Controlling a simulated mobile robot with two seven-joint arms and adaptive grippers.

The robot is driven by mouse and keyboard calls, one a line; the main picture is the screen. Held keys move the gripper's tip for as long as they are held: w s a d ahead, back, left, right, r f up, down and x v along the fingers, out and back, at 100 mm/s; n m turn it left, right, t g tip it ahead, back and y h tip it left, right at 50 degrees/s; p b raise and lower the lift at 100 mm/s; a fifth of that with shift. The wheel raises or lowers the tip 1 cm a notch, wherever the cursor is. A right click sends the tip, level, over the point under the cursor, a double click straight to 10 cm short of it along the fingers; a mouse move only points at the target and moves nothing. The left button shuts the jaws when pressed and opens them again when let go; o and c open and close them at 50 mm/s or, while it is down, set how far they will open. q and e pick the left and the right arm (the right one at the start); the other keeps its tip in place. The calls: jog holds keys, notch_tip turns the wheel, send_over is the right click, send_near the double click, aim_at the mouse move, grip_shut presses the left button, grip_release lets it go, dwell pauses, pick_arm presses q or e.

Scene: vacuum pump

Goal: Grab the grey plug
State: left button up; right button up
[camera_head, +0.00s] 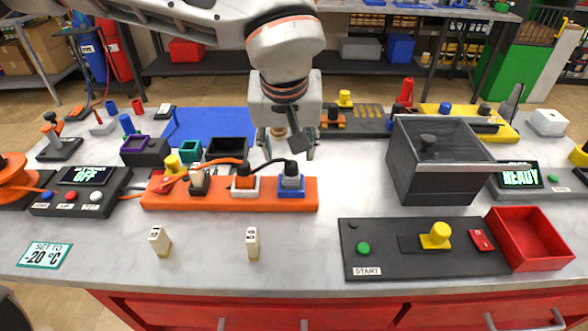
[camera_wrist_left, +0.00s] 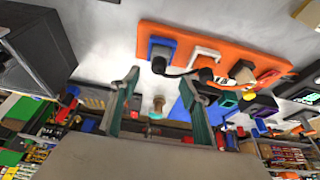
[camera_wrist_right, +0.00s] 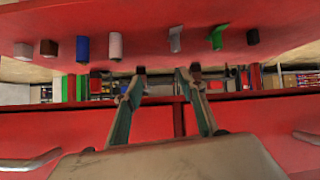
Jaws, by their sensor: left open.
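The grey plug (camera_head: 291,169) appears to be the one standing upright in the blue socket (camera_head: 291,191) at the right end of the orange strip (camera_head: 228,197). A black cable runs from it to the left. In the left wrist view the plug (camera_wrist_left: 159,66) looks dark beside the blue socket (camera_wrist_left: 163,47). My left gripper (camera_head: 287,146) is open and empty, with its fingers behind and above the plug, apart from it. My right gripper is outside the head view. In the right wrist view it (camera_wrist_right: 162,72) is open and empty, facing red surfaces.
A dark clear-lidded box (camera_head: 439,160) stands to the right. A black START panel (camera_head: 425,262) and red tray (camera_head: 530,238) lie at front right. The front middle has two small pale blocks.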

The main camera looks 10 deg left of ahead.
aim_at(291, 164)
pick_arm(q)
jog(key=shift+w+a, duration=0.3)
jog(key=shift+w, duration=0.05)
jog(key=shift+w+f, duration=0.1)
jog(key=shift+f, duration=0.3)
jog(key=x, duration=0.6)
jog(key=shift+d+f, duration=0.35)
jog(key=shift+d, duration=0.05)
jog(key=shift+c, duration=0.4)
jog(key=c, duration=1.2)
